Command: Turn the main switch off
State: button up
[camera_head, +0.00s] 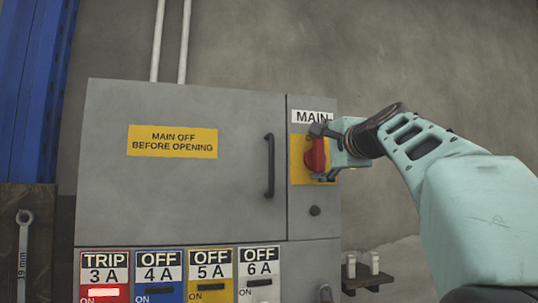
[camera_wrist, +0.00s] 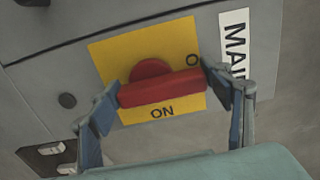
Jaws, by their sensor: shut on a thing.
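The main switch is a red rotary handle (camera_head: 314,155) on a yellow plate (camera_head: 297,172), under a MAIN label (camera_head: 312,117). The handle stands upright in the head view. My gripper (camera_head: 322,153) comes from the right and is shut on it, one finger at its upper end and one at its lower end. In the wrist view the red handle (camera_wrist: 160,91) lies lengthwise between the fingertips of my gripper (camera_wrist: 161,95). ON is readable beside the handle's long side; another label, starting with O, is partly hidden by the right finger.
The grey cabinet door (camera_head: 180,200) has a dark handle (camera_head: 269,165) and a yellow warning sign (camera_head: 172,141). Below are several breakers, including a red one marked TRIP (camera_head: 104,277). A small shelf (camera_head: 367,281) is at lower right. A wrench (camera_head: 24,255) hangs at left.

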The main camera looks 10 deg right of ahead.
jog(key=o, duration=1.2)
jog(key=shift+c, duration=0.2)
